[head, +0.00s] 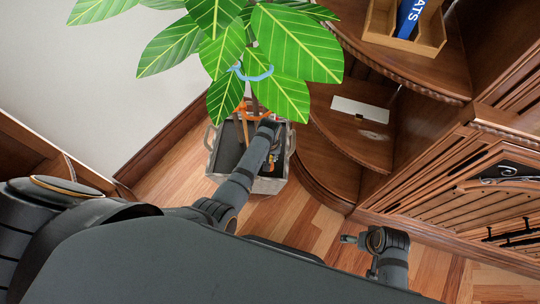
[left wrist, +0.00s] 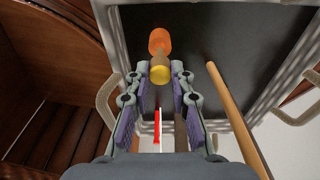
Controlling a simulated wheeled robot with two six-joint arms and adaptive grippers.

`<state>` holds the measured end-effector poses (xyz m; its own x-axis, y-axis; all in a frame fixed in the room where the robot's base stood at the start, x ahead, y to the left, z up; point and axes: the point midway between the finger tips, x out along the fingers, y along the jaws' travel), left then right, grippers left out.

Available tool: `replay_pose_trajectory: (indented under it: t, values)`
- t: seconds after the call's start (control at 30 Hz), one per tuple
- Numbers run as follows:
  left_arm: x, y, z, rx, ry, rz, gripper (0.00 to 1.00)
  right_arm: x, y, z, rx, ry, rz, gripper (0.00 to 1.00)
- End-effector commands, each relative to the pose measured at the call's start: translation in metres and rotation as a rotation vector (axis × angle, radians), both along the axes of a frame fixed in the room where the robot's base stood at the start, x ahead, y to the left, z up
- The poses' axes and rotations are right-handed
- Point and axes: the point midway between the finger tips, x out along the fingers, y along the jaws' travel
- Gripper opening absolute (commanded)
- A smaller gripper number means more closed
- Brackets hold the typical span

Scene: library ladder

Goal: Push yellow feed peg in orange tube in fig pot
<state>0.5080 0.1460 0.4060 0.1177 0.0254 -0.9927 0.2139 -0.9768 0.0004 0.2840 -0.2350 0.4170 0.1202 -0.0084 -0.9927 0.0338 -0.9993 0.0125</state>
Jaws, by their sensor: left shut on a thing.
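The fig pot (head: 269,186) is a grey square planter with side handles and dark soil, standing on the floor below the big-leaved fig. My left gripper (head: 269,124) reaches down over it. In the left wrist view the gripper (left wrist: 160,76) is shut on the yellow feed peg (left wrist: 160,73), whose round yellow end faces the camera. The orange tube (left wrist: 159,39) lies right beyond the peg, in line with it. I cannot tell how deep the peg sits in the tube. My right arm's end (head: 375,240) is low at the right, apart from the pot; its fingers are unclear.
Fig leaves (head: 290,55) and a blue clip (head: 250,73) hang above the pot. A wooden stick (left wrist: 232,115) stands beside the left gripper. Curved wooden shelves (head: 345,125) are close on the right, with a wooden box (head: 432,40) higher up. Floor is free in front.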

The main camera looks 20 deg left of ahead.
Motion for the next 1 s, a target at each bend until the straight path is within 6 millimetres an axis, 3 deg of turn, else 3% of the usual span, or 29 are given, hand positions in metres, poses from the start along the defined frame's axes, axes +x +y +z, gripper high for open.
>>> replay_pose_trajectory:
  t: [1.0]
  values:
    - [0.0002,0.0002,-0.008,0.0,0.0,0.0,0.1,-0.0001,0.0,-0.0004,0.0,0.0,0.0,1.0]
